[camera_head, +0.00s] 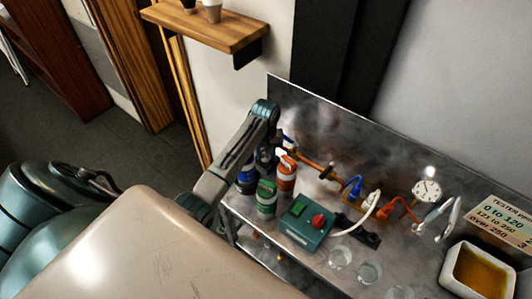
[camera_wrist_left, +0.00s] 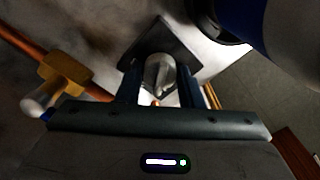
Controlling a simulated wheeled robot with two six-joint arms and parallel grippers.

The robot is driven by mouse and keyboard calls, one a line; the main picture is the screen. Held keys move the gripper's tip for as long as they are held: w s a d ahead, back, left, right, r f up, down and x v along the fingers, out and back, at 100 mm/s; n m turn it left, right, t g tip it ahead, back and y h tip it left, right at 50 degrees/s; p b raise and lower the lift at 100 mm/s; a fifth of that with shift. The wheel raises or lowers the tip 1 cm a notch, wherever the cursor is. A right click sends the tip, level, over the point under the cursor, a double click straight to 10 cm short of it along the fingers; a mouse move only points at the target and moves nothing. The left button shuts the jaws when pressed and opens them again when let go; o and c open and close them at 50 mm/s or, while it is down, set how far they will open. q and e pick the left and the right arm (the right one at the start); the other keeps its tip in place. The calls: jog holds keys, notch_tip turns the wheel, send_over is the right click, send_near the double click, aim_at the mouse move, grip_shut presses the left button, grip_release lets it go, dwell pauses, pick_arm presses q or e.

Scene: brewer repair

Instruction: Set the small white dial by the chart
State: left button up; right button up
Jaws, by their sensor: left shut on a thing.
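My left gripper (camera_head: 268,158) reaches down at the back left of the metal bench, behind several bottles. In the left wrist view my left gripper (camera_wrist_left: 159,78) is shut, its two fingers on either side of a small pale dial (camera_wrist_left: 158,72). The dial stands on a dark square plate (camera_wrist_left: 178,42). A pale pointer ridge shows on its face. In the head view the dial is hidden by my arm and the bottles. The chart (camera_head: 500,228) lies at the right, with lines reading "0 to 120", "121 to 250" and "Over 250". My right gripper is out of view.
Orange (camera_head: 286,174) and green (camera_head: 266,198) bottles stand close to my left gripper. A green box with a red knob (camera_head: 318,221), pipes with a blue valve (camera_head: 353,187), a round gauge (camera_head: 427,190), glasses (camera_head: 340,258) and a white tub of amber liquid (camera_head: 455,268) fill the bench.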

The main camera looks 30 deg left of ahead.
pick_arm(q)
jog(key=shift+r+m, duration=0.1)
jog(key=shift+m, duration=2.1)
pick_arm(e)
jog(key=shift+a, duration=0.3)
pick_arm(q)
jog(key=shift+w, duration=0.1)
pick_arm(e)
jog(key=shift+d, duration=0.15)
pick_arm(q)
jog(key=o, duration=1)
jog(key=shift+c, duration=0.2)
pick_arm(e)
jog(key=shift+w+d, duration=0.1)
